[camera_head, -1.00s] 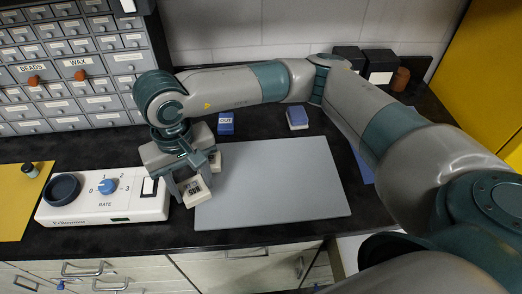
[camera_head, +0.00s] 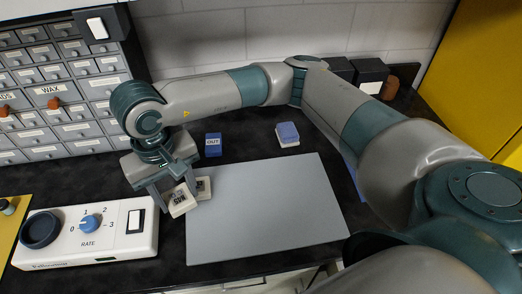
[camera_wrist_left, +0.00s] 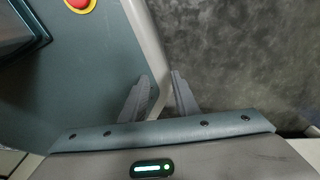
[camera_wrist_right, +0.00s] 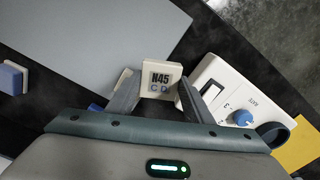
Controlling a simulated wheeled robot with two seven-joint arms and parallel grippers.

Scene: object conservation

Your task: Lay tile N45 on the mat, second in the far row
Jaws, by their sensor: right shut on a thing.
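Tile N45 (camera_wrist_right: 160,78) is a small cream square with dark lettering, held between the fingertips of my right gripper (camera_wrist_right: 161,90) in the right wrist view. In the head view this tile (camera_head: 182,203) hangs at the left edge of the grey mat (camera_head: 265,215), with my right gripper (camera_head: 174,190) above it. A second cream tile (camera_head: 203,188) is just behind it, at the mat's far left corner, partly hidden. My left gripper (camera_wrist_left: 161,82) shows only in the left wrist view, its fingers apart with nothing between them.
A white RATE device (camera_head: 88,235) with a blue knob stands left of the mat. A blue OUT block (camera_head: 213,145) and a blue-topped block (camera_head: 287,134) are beyond the mat. Drawers (camera_head: 65,110) stand at the back left. The rest of the mat is clear.

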